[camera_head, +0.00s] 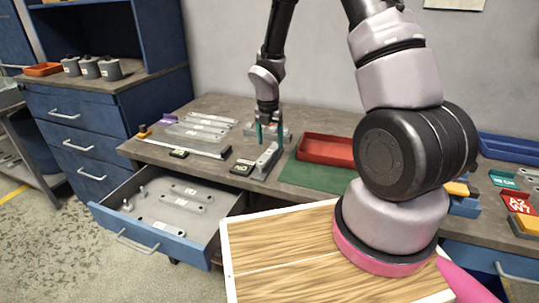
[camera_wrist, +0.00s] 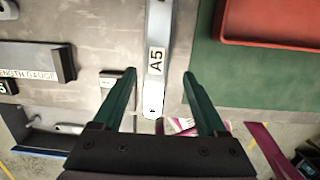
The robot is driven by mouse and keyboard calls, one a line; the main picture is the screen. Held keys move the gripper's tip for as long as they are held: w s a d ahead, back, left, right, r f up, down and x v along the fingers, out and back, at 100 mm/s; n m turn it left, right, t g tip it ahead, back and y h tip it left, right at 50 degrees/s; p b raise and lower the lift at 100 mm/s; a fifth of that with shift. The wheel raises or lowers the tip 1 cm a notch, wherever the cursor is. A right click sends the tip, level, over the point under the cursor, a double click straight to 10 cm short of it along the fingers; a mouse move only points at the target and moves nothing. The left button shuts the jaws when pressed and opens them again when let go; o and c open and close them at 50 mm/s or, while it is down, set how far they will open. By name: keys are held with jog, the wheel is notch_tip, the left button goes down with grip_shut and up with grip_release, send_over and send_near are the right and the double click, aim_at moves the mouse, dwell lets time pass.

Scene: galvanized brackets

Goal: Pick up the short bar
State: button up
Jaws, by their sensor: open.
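A grey bar labelled A5 (camera_wrist: 156,88) lies on the worktop; in the head view it is the grey bar (camera_head: 266,160) below my gripper. Several more grey bars lie at the back of the worktop (camera_head: 205,126) and in the open drawer (camera_head: 184,198). No label I can read names one as the short bar. My gripper (camera_head: 268,138) points down over the worktop. In the wrist view, its green fingers (camera_wrist: 159,75) are open, one on each side of the A5 bar, with nothing gripped. I cannot tell their height above it.
A block marked LENGTH GAUGE (camera_wrist: 35,62) is left of the bar. A red tray (camera_head: 325,149) stands on a green mat (camera_head: 312,177) to the right. The blue drawer (camera_head: 150,243) stands open in front, beside a wood-topped surface (camera_head: 285,265). Grey pots (camera_head: 89,68) stand far left.

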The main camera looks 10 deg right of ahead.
aim_at(269, 152)
jog(key=f, duration=0.2)
jog(key=w+f, duration=0.1)
jog(key=f, duration=0.2)
jog(key=shift+w, duration=0.1)
grip_shut()
jog(key=shift+r, duration=0.1)
notch_tip(269, 152, up, 9)
jog(key=shift+f, duration=0.1)
jog(key=d+f+m+g, duration=0.1)
jog(key=d+m, duration=0.3)
jog(key=m, duration=1)
jog(key=d+f+m+g, duration=0.1)
jog(key=d+m, duration=0.4)
jog(key=m, duration=1)
jog(key=shift+w+d+g+y, duration=0.3)
jog(key=shift+w+y, duration=0.05)
jog(key=shift+y, duration=0.05)
